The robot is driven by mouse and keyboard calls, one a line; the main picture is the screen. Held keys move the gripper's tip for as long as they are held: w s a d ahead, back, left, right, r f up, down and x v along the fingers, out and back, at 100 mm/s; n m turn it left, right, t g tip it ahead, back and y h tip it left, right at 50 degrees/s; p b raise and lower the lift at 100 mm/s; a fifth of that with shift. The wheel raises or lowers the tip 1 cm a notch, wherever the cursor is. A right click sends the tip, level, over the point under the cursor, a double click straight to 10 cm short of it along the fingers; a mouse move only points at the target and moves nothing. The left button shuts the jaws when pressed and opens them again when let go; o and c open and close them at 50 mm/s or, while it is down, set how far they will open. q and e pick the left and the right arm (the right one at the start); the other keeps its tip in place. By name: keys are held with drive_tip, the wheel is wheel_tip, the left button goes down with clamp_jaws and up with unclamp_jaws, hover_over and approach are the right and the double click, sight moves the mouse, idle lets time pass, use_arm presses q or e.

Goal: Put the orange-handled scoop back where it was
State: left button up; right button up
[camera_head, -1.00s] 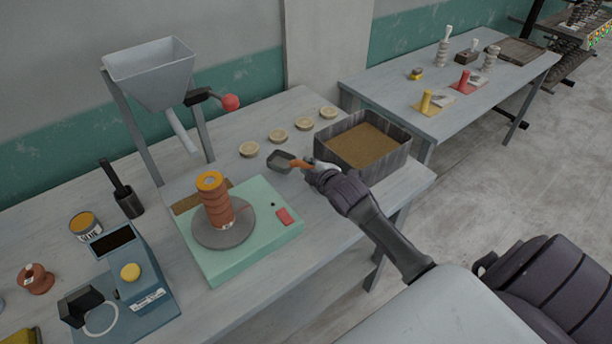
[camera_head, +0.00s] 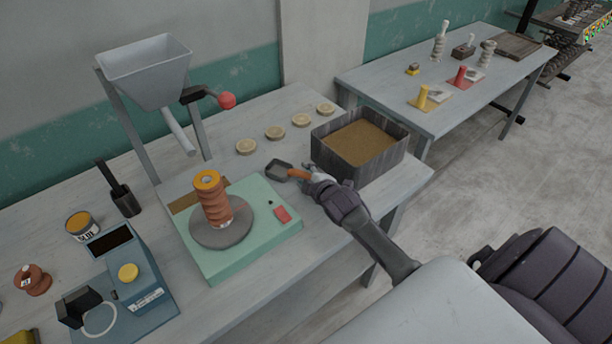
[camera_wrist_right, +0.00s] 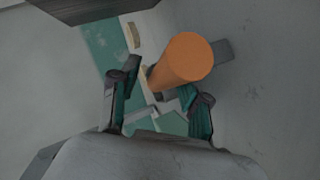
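The orange-handled scoop has a dark grey pan (camera_head: 279,169) and an orange handle (camera_head: 298,174). It is over the near table, left of the sand-filled crate and behind the green wheel base; I cannot tell whether the pan touches the table. My right gripper (camera_head: 309,176) is at the handle's right end and looks shut on it. In the right wrist view the orange handle (camera_wrist_right: 183,60) passes between the fingertips (camera_wrist_right: 155,82), its butt end toward the camera; the fingers partly hide its far part. My left gripper is in neither view.
The grey wooden crate (camera_head: 330,165) of brown sand stands close to my right gripper. Several round pale discs (camera_head: 275,132) lie behind the scoop. The green base (camera_head: 240,249) with an orange stack (camera_head: 212,204) is to the left.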

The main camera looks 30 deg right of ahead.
drive_tip(key=shift+r, duration=0.15)
drive_tip(key=shift+s, duration=0.25)
drive_tip(key=b+v, duration=0.1)
drive_tip(key=v, duration=1)
drive_tip(key=shift+s+a+r, duration=0.1)
drive_tip(key=shift+s+r, duration=0.1)
drive_tip(key=shift+s, duration=0.05)
drive_tip(key=shift+f, duration=0.1)
